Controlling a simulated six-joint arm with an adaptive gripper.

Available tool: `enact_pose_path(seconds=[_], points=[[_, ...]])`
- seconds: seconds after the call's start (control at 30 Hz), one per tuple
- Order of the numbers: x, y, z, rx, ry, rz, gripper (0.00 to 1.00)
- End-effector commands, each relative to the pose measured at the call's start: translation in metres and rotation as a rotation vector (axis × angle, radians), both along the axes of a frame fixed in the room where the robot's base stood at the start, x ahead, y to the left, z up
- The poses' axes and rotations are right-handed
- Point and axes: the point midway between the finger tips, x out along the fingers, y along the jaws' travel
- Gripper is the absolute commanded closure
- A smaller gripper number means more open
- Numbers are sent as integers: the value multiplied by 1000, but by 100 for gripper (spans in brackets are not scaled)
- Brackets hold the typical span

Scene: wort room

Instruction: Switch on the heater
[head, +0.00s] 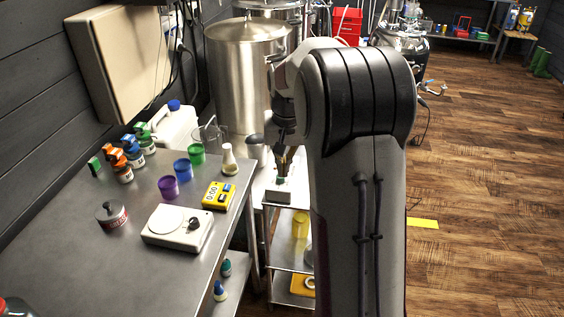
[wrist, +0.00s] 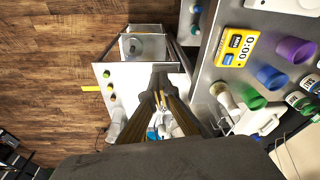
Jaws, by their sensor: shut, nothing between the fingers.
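My gripper (head: 284,165) points down over a small pale box with a green part on top (head: 279,189), on the cart beside the bench. In the wrist view my gripper (wrist: 160,96) has its fingers together and empty. I cannot tell if its tips touch the box. The box may be the heater's switch, but I cannot be sure. A white device with a round plate and a dark knob (head: 178,228) sits on the bench, apart from my gripper. I cannot tell which thing is the heater, or any switch position.
A yellow timer (head: 218,195) stands on the metal bench with purple (head: 168,187), blue (head: 182,169) and green (head: 197,154) cups. A large steel vessel (head: 238,80) stands behind my gripper. The wood floor at right is mostly clear.

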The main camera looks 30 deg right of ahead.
Motion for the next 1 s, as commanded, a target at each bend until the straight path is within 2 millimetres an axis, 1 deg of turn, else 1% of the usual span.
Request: enact_pose_path(seconds=[0.03, 0.3, 0.4, 0.5, 0.57, 0.6, 0.73, 1.0], points=[[8, -9, -6, 2, 0, -15, 100], [50, -56, -27, 1, -26, -97, 100], [68, -72, -31, -3, -47, -127, 100], [86, -83, -26, -10, -77, -150, 100], [95, -88, -19, -15, -99, -162, 100], [101, -90, -12, -20, -116, -169, 100], [112, -96, 7, -30, -156, -193, 100], [111, -95, 7, -21, -155, -221, 100]])
